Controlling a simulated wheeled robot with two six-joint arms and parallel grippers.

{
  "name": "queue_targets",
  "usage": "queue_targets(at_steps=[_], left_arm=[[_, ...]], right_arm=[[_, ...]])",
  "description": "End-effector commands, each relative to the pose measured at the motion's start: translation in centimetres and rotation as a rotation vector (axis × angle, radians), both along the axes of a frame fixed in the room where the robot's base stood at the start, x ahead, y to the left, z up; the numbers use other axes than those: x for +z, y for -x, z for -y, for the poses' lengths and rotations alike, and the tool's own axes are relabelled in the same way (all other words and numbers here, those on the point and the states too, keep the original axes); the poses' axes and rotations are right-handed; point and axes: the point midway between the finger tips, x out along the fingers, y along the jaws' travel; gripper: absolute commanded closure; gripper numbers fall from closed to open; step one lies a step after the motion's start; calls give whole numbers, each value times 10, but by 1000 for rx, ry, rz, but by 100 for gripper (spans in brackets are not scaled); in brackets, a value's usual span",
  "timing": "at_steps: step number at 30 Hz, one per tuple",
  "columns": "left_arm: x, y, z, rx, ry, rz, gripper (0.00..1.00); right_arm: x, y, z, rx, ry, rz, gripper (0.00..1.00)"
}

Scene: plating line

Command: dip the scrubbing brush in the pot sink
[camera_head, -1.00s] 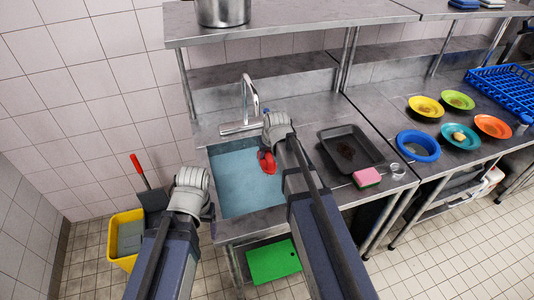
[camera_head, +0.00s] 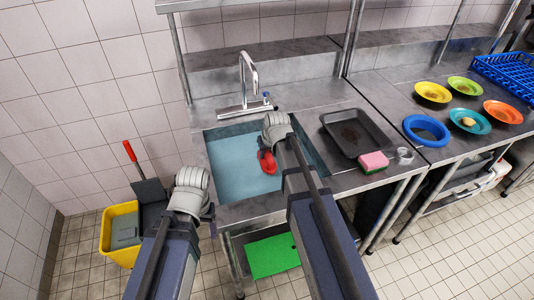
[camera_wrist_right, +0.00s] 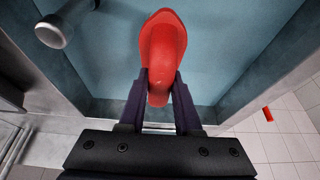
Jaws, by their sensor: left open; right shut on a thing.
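The scrubbing brush shows as a red shape (camera_head: 267,162) over the blue water of the pot sink (camera_head: 228,170). In the right wrist view the red brush (camera_wrist_right: 163,45) is gripped between the two fingers of my right gripper (camera_wrist_right: 160,92), above the sink's water. I cannot tell whether the brush touches the water. The bristles are hidden. My right gripper (camera_head: 270,150) is mostly hidden by its wrist in the head view.
A tap (camera_head: 247,80) stands behind the sink. A dark tray (camera_head: 338,141), a pink sponge (camera_head: 374,163) and a small round item (camera_head: 404,155) lie right of it. Several coloured plates and a blue rack (camera_head: 505,75) are further right. A yellow bucket (camera_head: 108,234) stands on the floor at left.

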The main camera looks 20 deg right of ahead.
Motion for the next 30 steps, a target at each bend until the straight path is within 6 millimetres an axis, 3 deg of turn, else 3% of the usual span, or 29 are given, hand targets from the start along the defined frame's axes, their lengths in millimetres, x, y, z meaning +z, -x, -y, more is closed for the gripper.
queue_targets(at_steps=[1,21,30], left_arm=[[-10,0,0,0,0,0,26],[-73,0,0,0,0,0,26],[-83,0,0,0,0,0,26]], right_arm=[[-10,0,0,0,0,0,100],[-73,0,0,0,0,0,100],[-83,0,0,0,0,0,100]])
